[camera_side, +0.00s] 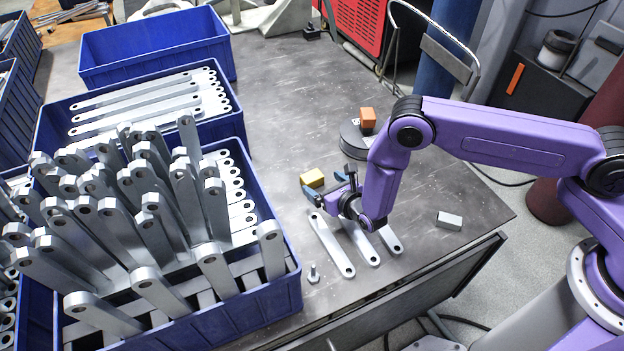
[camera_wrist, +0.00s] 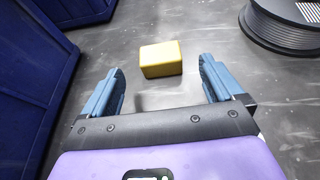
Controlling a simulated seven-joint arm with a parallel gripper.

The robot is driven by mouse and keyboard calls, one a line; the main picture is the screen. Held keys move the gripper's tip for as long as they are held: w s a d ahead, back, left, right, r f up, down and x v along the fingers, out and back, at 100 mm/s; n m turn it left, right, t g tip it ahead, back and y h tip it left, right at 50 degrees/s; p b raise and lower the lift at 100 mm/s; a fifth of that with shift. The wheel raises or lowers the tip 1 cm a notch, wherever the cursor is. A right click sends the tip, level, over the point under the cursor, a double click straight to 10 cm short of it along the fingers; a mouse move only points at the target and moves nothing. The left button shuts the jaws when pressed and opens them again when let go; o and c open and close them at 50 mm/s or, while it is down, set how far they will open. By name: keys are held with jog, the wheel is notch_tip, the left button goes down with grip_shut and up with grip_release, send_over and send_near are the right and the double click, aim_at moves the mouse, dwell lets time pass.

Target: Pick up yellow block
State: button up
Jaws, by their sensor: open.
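The yellow block (camera_side: 312,178) lies on the dark metal table near its middle. It also shows in the wrist view (camera_wrist: 160,59), just beyond my fingertips and roughly centred between them. My gripper (camera_side: 323,186) is low over the table beside the block, with its blue fingers apart. In the wrist view my gripper (camera_wrist: 160,80) is open and nothing is between the fingers. I cannot tell the exact height of the fingers above the table.
Flat brackets (camera_side: 331,244) and a bolt (camera_side: 313,273) lie in front of my gripper. Blue crates of brackets (camera_side: 284,296) fill the left. An orange block (camera_side: 368,117) sits by a dark spool (camera_side: 352,140) behind. A grey block (camera_side: 449,221) lies right. Bare table lies behind the yellow block.

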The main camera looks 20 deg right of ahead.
aim_at(311, 174)
jog(key=shift+x, duration=4.5)
jog(key=shift+r, duration=0.1)
jog(key=shift+c, duration=0.3)
jog(key=c, duration=1)
jog(key=shift+c, duration=0.5)
jog(key=shift+r, duration=0.2)
